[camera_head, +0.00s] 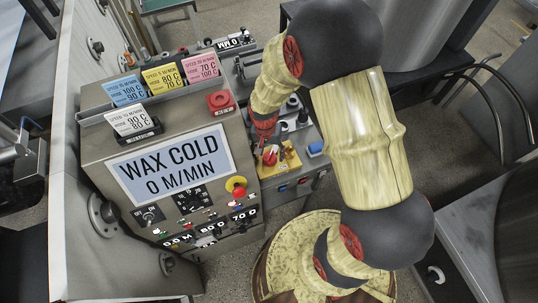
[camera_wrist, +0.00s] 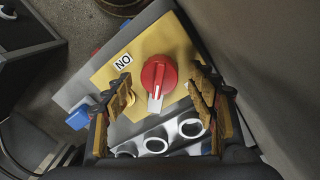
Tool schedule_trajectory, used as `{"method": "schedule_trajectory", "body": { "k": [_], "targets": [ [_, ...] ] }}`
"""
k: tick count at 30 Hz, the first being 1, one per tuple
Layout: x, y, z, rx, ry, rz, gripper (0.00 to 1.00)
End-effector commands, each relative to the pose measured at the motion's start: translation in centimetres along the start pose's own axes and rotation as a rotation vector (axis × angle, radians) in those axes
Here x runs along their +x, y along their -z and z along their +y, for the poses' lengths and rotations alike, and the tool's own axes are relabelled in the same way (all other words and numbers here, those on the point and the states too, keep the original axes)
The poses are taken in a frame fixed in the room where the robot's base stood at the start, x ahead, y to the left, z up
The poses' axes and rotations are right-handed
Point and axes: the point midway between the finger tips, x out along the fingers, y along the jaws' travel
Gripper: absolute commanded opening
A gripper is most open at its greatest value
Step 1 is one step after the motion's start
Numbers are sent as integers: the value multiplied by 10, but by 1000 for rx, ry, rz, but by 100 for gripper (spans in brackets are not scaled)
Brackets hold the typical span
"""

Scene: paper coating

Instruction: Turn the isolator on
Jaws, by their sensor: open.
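The isolator is a red rotary knob (camera_wrist: 158,73) with a pale pointer, on a yellow plate (camera_wrist: 185,48). In the wrist view the pointer aims down, away from the label (camera_wrist: 123,62), which reads ON upside down, at the upper left of the knob. My gripper (camera_wrist: 160,78) is open, with one finger on each side of the knob and visible gaps between. In the head view the red knob (camera_head: 270,157) and yellow plate (camera_head: 290,160) are partly hidden by my gripper (camera_head: 267,140) and arm, which come down from above.
A control cabinet with a display (camera_head: 172,163) reading WAX COLD 0 M/MIN stands left of the isolator. It carries a red emergency button (camera_head: 238,191) and coloured cards (camera_head: 165,77). A blue part (camera_head: 316,149) sits right of the plate. Several round metal rings (camera_wrist: 156,140) lie below the knob.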

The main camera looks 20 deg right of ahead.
Motion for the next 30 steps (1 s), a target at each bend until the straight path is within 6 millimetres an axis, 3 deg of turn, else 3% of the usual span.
{"method": "schedule_trajectory", "body": {
  "k": [9,15,21,30],
  "targets": [
    [-65,1,-1,-1,4,5,58],
    [-94,1,-1,0,3,3,58],
    [-106,0,0,0,1,1,58],
    [-106,0,0,1,1,1,55]
  ]
}}
